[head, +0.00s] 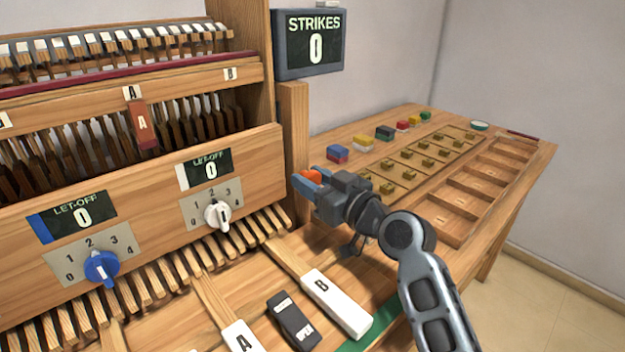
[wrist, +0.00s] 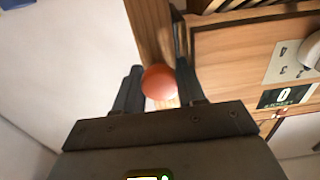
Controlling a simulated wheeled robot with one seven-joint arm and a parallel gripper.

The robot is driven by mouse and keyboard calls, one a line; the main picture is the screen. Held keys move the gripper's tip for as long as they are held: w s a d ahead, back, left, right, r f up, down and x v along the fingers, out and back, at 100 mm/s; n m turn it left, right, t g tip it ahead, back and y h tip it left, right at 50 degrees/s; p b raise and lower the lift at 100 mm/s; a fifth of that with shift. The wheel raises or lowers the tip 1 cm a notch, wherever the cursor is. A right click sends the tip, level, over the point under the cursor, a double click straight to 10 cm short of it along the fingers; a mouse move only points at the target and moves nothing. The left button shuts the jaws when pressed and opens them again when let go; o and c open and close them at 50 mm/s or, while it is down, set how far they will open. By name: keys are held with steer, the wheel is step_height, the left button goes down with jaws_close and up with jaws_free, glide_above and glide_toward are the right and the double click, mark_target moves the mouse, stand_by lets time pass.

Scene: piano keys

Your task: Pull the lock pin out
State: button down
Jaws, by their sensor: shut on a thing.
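The lock pin shows as a round orange-red knob (wrist: 160,82) between my gripper's two dark fingers in the wrist view. In the head view the orange knob (head: 312,176) sits between the blue fingertips, just right of the wooden upright. My gripper (head: 309,181) is shut on this knob; it also shows in the wrist view (wrist: 158,88). The pin's shaft is hidden behind the knob, so I cannot tell how far it sits in the wood.
The wooden upright (head: 293,130) and let-off panel (head: 140,185) stand left of my gripper. A white dial (head: 217,214) and blue dial (head: 101,268) stick out from it. Keys B (head: 335,302) and A (head: 240,338) lie below. A side table (head: 345,135) with trays stands right.

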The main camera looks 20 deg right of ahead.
steer(key=shift+b+v, duration=0.6)
steer(key=shift+v, duration=0.9)
steer(key=c, duration=1)
jaws_free()
steer(key=b, duration=0.1)
glide_toward(315, 182)
steer(key=shift+s, duration=0.1)
steer(key=shift+d, duration=0.1)
